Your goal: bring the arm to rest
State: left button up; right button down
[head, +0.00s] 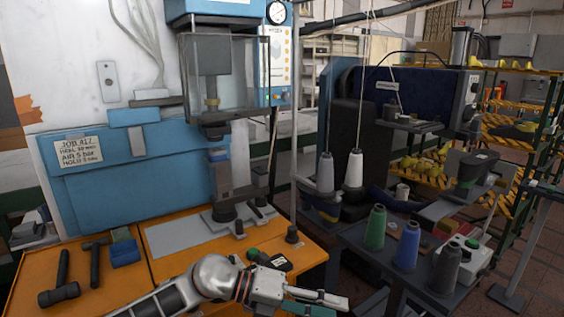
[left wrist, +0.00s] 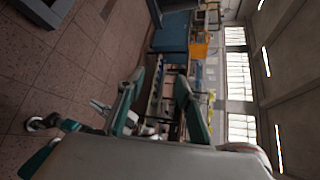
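My left arm comes in along the bottom of the head view, in front of the orange bench. Its gripper (head: 322,304) is at the bottom edge, partly cut off, pointing right. In the left wrist view the gripper (left wrist: 160,78) shows two green fingers spread apart with nothing between them. It is open and empty. My right gripper shows in neither view.
The orange bench (head: 195,270) carries a blue press (head: 215,165), a hammer (head: 60,285) and a blue block (head: 125,252). Thread cones, including a green one (head: 375,228), stand on a dark table at right. Yellow lasts (head: 428,165) sit on racks behind.

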pick_arm(q)
jog(key=a+f+n+t+y, duration=0.2)
jog(key=a+f+n+t, duration=0.45)
jog(key=n, duration=0.65)
jog(key=a+f+n+t+y, duration=0.2)
jog(key=a+f+n+t, duration=0.2)
jog(key=a+n+t, duration=0.75)
jog(key=s+a+f+n+g+y, duration=0.3)
jog(key=s+a+f+n+y, duration=0.1)
jog(key=s+f, duration=0.4)
jog(key=s+a+f+n+g+y, duration=0.3)
jog(key=s+a+f+n+y, duration=0.1)
jog(key=s+a+f+n, duration=0.3)
notch_tip(320, 180, down, 5)
jog(key=shift+s+a+r+g, duration=0.1)
jog(key=shift+s+a+g, duration=0.25)
jog(key=shift+s, duration=0.85)
